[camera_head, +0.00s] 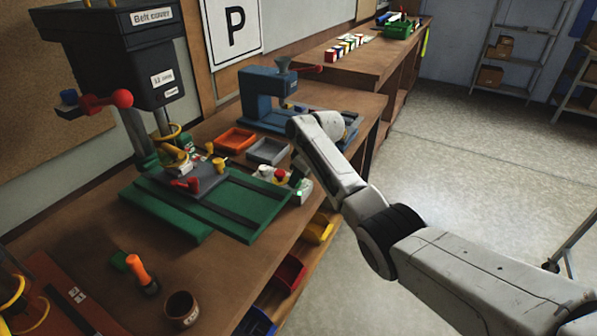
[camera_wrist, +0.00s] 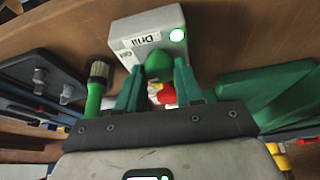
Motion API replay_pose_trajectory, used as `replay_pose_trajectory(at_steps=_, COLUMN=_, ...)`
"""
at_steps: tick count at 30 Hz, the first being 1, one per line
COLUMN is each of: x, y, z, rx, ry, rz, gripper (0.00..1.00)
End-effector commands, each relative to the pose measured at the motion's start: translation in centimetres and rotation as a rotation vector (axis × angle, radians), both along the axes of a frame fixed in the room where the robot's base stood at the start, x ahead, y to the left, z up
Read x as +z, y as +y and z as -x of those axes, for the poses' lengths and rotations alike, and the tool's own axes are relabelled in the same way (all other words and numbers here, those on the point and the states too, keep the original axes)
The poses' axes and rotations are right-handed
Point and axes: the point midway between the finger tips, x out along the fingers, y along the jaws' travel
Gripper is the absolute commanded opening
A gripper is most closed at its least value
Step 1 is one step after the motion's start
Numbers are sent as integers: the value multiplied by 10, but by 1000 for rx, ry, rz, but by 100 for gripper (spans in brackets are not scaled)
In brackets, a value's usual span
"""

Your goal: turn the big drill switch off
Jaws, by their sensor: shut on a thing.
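A smaller label beside the green knob is hard to read. The green knob (camera_wrist: 158,62) sits on the box's near side. My gripper (camera_wrist: 158,70) is shut on this knob, one green finger on each side. In the head view the box (camera_head: 304,190) stands at the bench's front edge, partly hidden by my arm, and the fingers are hard to make out. The big drill press (camera_head: 115,55) stands left, with a black head and green base (camera_head: 240,215).
A red button (camera_head: 280,174) is by the box. Orange (camera_head: 236,139) and grey (camera_head: 267,151) trays and a blue machine (camera_head: 262,95) stand behind. An orange-handled tool (camera_head: 138,269) and brown cup (camera_head: 181,309) are near left. Open floor (camera_head: 470,180) lies right.

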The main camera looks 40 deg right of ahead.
Motion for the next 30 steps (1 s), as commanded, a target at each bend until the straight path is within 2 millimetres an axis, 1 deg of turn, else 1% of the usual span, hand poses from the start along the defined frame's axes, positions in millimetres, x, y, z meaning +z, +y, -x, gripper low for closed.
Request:
replay_pose_trajectory(at_steps=1, x=3, y=2, z=0, rx=-43, ry=1, rz=-1, gripper=5)
replay_pose_trajectory(at_steps=9, x=1, y=3, z=0, rx=-298, ry=1, rz=0, gripper=5)
replay_pose_trajectory(at_steps=18, x=0, y=4, z=0, rx=-540, ry=1, rz=0, gripper=5)
replay_pose_trajectory(at_steps=24, x=0, y=4, z=0, rx=-650, ry=0, rz=0, gripper=5)
replay_pose_trajectory(at_steps=30, x=0, y=5, z=0, rx=-711, ry=0, rz=1, gripper=5)
